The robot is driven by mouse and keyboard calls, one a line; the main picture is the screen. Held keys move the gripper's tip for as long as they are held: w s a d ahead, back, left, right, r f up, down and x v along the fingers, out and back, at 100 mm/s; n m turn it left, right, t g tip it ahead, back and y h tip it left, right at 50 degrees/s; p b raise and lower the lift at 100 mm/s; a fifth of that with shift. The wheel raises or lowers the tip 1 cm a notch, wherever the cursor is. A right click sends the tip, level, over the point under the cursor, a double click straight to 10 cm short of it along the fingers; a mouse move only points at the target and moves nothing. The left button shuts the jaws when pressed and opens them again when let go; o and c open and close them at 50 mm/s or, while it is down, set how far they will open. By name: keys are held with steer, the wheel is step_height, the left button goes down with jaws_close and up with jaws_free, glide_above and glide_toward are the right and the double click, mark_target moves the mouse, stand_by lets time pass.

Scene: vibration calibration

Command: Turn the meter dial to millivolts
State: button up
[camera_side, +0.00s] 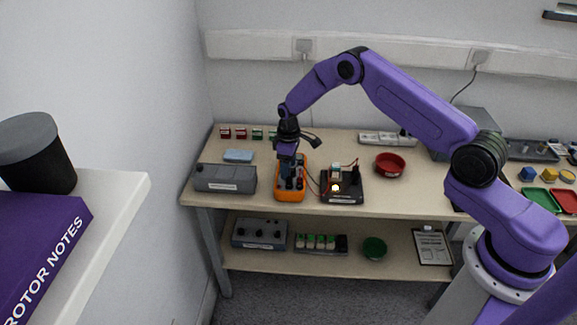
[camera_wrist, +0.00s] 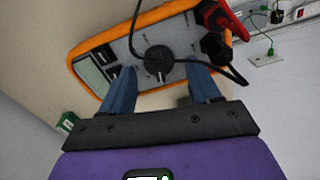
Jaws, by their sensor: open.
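The orange meter (camera_side: 290,194) stands on the workbench, left of the black board with a lit lamp. In the wrist view the meter (camera_wrist: 180,18) shows its grey face, a display at the left and plugs at the right, one of them red. The round black dial (camera_wrist: 159,58) sits on that face, with a pale mark on it. My gripper (camera_wrist: 162,72) is open, its two blue fingers on either side of the dial; I cannot tell whether they touch it. In the side view my gripper (camera_side: 287,168) is over the meter and hides the dial.
A grey box (camera_side: 225,179) stands close left of the meter. The black board (camera_side: 342,188) with red wires is close on the right, and a red bowl (camera_side: 390,164) lies beyond it. A black cable (camera_wrist: 215,66) crosses near the dial. The bench front is clear right of the board.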

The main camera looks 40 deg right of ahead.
steer(key=shift+f, duration=0.15)
steer(key=c, duration=1)
steer(key=m, duration=0.3)
steer(key=shift+d+m, duration=0.1)
steer(key=shift+m, duration=0.3)
steer(key=shift+d+m, duration=0.1)
steer(key=shift+m, duration=1.8)
steer(key=shift+w, duration=0.1)
steer(key=o, duration=1)
